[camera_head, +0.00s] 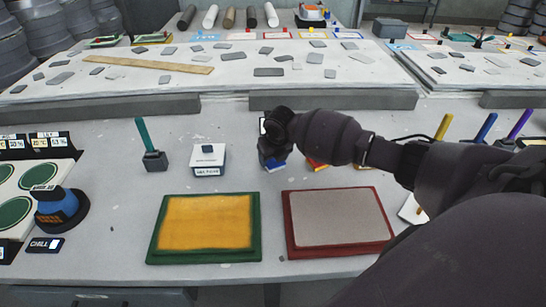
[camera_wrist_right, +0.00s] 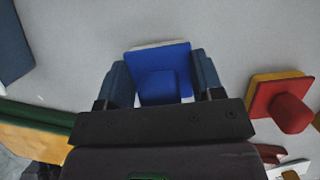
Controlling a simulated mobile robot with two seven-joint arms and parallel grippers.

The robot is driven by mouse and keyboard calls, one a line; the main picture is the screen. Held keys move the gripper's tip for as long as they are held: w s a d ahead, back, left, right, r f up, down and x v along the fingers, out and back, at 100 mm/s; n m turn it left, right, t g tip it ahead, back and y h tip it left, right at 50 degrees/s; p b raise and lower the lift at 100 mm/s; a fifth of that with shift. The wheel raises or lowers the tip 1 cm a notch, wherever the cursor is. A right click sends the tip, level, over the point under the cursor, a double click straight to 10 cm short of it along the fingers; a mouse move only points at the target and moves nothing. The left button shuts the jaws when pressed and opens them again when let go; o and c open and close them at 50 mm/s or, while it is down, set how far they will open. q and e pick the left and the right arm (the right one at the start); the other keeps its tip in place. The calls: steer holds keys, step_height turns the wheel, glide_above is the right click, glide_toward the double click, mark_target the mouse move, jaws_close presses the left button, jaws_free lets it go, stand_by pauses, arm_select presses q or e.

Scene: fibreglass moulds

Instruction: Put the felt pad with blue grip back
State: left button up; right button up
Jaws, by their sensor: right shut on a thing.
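The felt pad with blue grip (camera_wrist_right: 160,66) sits between the two fingers of my right gripper (camera_wrist_right: 163,85) in the right wrist view. It has a square blue top, a blue knob and a pale felt edge. In the head view my right gripper (camera_head: 272,150) points down behind the two framed moulds, and a bit of the blue pad (camera_head: 275,167) shows beneath it. I cannot tell whether the pad touches the table. My left gripper is not in view.
A red-gripped pad (camera_wrist_right: 288,110) with a yellow layer lies just right. A green-framed yellow mould (camera_head: 205,228) and a red-framed grey mould (camera_head: 338,222) lie in front. A white box (camera_head: 208,160) and a green-handled tool (camera_head: 150,145) stand left. A blue-black knob (camera_head: 62,208) is far left.

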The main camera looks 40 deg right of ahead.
mark_target(278, 166)
steer(key=shift+f, duration=0.2)
steer(key=o, duration=0.9)
steer(key=shift+r, duration=0.55)
steer(key=shift+p+v, duration=0.85)
steer(key=shift+v, duration=4.85)
steer(key=shift+s, duration=0.1)
